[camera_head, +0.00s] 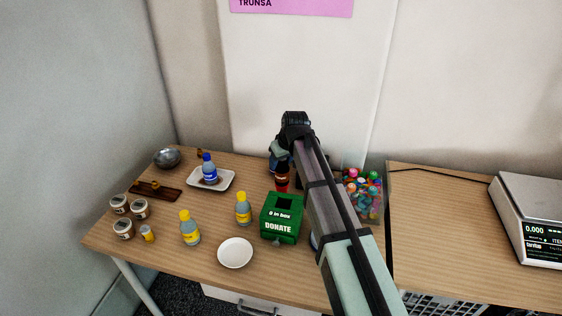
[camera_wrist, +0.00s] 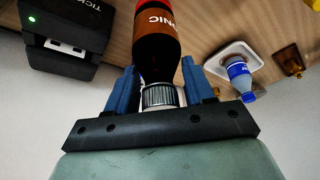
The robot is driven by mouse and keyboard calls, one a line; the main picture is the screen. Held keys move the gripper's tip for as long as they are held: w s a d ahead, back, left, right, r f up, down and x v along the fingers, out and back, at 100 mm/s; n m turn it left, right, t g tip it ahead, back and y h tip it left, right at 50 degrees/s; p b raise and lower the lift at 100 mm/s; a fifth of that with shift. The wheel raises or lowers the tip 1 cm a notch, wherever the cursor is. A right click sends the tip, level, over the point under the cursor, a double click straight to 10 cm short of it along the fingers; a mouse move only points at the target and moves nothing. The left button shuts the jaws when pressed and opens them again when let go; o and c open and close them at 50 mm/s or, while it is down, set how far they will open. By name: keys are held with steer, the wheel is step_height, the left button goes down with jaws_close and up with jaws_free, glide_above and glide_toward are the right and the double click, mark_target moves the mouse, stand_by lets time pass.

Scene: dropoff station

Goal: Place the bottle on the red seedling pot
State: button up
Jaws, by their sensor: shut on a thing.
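My gripper (camera_head: 280,157) is toward the back of the table, right of the white tray. In the wrist view my gripper (camera_wrist: 160,94) has its blue fingers on either side of the silver cap of a dark brown bottle (camera_wrist: 157,58) with a brown, white-lettered label. The bottle also shows in the head view (camera_head: 282,168), upright below the fingers. Red (camera_head: 282,187) shows at its lower end, and a red edge (camera_wrist: 190,12) shows beyond it in the wrist view. This may be the red seedling pot; I cannot tell whether bottle and pot touch.
A green donation box (camera_head: 283,218) stands just in front. A container of colourful balls (camera_head: 363,190) is to the right, partly behind my arm. A blue bottle (camera_head: 209,168) stands on a white tray (camera_head: 229,181). Yellow bottles (camera_head: 243,208) and a white plate (camera_head: 235,253) are nearer the front.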

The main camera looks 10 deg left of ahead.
steer(key=shift+f, duration=0.25)
steer(key=o, duration=1.1)
steer(key=v, duration=1.2)
steer(key=shift+r, duration=0.15)
